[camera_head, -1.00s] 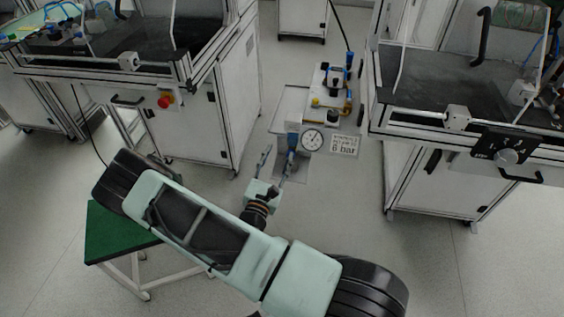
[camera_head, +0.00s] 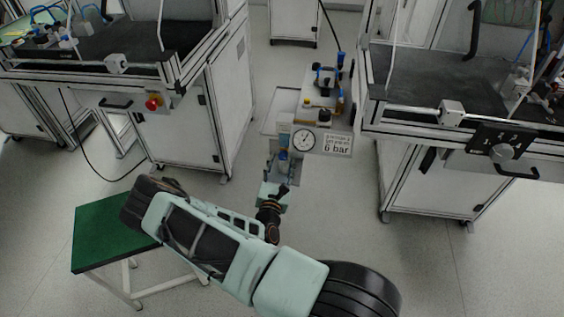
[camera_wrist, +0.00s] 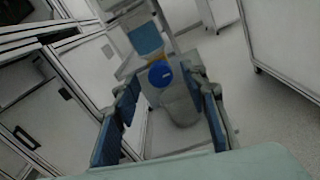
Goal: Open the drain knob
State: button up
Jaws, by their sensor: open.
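In the wrist view a round blue knob (camera_wrist: 160,74) sits below a square blue patch (camera_wrist: 147,40) on a pale column. A grey, see-through-looking cup shape (camera_wrist: 182,105) is below it. My gripper (camera_wrist: 163,90) is open, with one blue-padded finger on each side of the knob; nothing is held. I cannot tell whether the fingers touch it. In the head view my gripper (camera_head: 276,178) is just below the front of the test unit with the round gauge (camera_head: 304,140). The knob is too small and covered to make out surely there.
A sign reading 6 bar (camera_head: 337,145) is right of the gauge. A white cabinet bench (camera_head: 185,130) stands left, another (camera_head: 440,185) right. A green-topped stand (camera_head: 105,235) is under my arm at lower left.

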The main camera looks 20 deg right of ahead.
jog(key=shift+w+d, duration=0.4)
jog(key=shift+w, duration=0.2)
grip_shut()
jog(key=shift+r+n, duration=0.1)
jog(key=shift+n, duration=0.2)
jog(key=n+p, duration=0.1)
jog(key=n, duration=0.1)
jog(key=shift+n+p, duration=0.4)
jog(key=n, duration=0.2)
jog(key=shift+a+n+p, duration=0.1)
jog(key=shift+n+p, duration=0.3)
jog(key=n+p, duration=0.1)
jog(key=n, duration=0.4)
jog(key=shift+n, duration=0.4)
